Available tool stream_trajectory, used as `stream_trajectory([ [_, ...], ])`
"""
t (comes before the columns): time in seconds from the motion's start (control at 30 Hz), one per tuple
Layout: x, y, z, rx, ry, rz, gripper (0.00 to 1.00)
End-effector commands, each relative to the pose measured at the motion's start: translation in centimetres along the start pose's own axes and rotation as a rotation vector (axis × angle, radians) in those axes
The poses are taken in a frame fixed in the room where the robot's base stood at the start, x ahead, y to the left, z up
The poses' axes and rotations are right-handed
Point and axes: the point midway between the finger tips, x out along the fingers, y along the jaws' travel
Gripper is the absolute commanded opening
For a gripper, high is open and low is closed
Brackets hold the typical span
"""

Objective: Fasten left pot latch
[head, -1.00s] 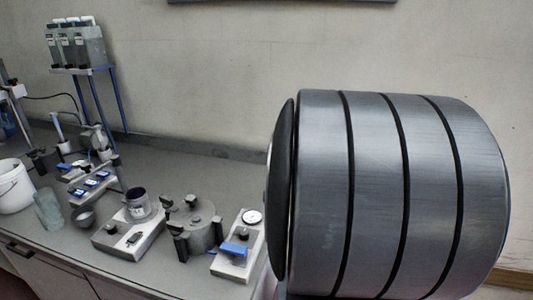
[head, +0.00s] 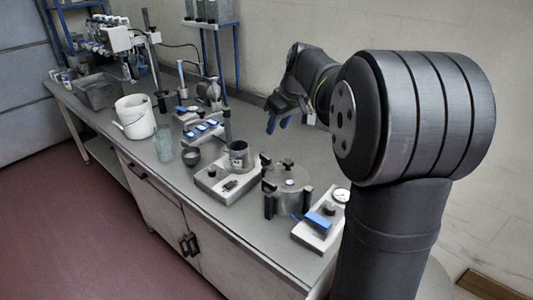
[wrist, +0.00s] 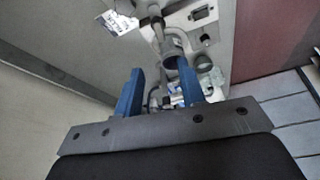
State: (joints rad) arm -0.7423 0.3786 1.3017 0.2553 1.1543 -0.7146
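The pot (head: 288,190) is a squat grey metal cylinder with a dark knob on its lid, standing on the bench in the head view. Dark latches stand around its side. The left front latch (head: 268,206) looks like an upright black block against the wall; I cannot tell whether it is fastened. My gripper (head: 278,122) hangs over the back of the bench, behind and above the pot and apart from it. In the wrist view its two blue fingers (wrist: 159,92) are spread with nothing held between them. I cannot make out the pot in that view.
A white base with a grey cup (head: 238,156) stands left of the pot. A gauge box with a blue lever (head: 319,221) stands close on its right. A grey bowl (head: 191,156), glass jar (head: 164,149) and white bucket (head: 135,117) are further left. Bare bench lies behind the pot.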

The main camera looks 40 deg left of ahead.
Motion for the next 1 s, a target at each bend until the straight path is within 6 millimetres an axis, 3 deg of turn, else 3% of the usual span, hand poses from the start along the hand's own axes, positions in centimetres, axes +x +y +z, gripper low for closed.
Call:
stream_trajectory([
  [0.3,7.2,0.0,0.1,0.001,-0.004,-0.003,0.36],
  [0.53,11.6,0.0,0.1,0.001,-0.003,-0.001,0.36],
  [0.73,13.7,0.0,0.1,0.001,-0.001,0.000,0.36],
  [1.0,14.1,0.0,0.1,0.001,0.000,0.001,0.36],
])
